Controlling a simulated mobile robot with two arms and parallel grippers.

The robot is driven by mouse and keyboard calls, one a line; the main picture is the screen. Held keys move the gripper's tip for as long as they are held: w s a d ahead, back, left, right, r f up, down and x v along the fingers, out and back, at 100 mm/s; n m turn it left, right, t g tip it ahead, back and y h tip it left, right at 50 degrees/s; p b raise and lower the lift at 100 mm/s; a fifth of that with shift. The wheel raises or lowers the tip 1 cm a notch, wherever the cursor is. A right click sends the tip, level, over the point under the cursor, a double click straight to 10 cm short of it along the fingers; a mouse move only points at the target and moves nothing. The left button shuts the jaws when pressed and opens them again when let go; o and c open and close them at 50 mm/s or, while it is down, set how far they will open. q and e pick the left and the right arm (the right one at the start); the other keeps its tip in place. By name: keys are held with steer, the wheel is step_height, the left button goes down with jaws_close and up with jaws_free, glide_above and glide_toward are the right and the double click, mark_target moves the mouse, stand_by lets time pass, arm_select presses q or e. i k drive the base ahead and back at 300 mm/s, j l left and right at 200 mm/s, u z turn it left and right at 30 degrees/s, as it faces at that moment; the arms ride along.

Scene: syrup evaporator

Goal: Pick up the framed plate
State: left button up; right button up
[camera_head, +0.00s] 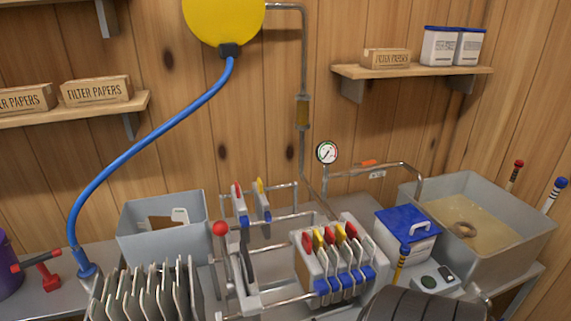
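I cannot tell for certain which plate is the framed one. A filter press stands in the middle of the bench. Two plates with a red tab (239,205) and a yellow tab (262,201) hang apart on its rails at the left. Several more press plates (340,265), with red and yellow tabs and blue ends, stand packed together at the right. A rack of several upright pale plates (150,292) is at the front left, cut off by the lower edge.
A grey bin (140,245) holding cardboard and a white piece stands behind the rack. A blue hose (150,140) runs down to the bench. A blue-lidded box (405,222) and a basin of tan liquid (480,222) are at the right.

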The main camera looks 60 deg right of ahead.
mark_target(307, 265)
steer(key=i+l+z, duration=0.15)
steer(key=z, duration=0.35)
steer(key=i+z, duration=0.25)
steer(key=z, duration=0.2)
steer(key=i+z, duration=0.2)
steer(key=z, duration=0.3)
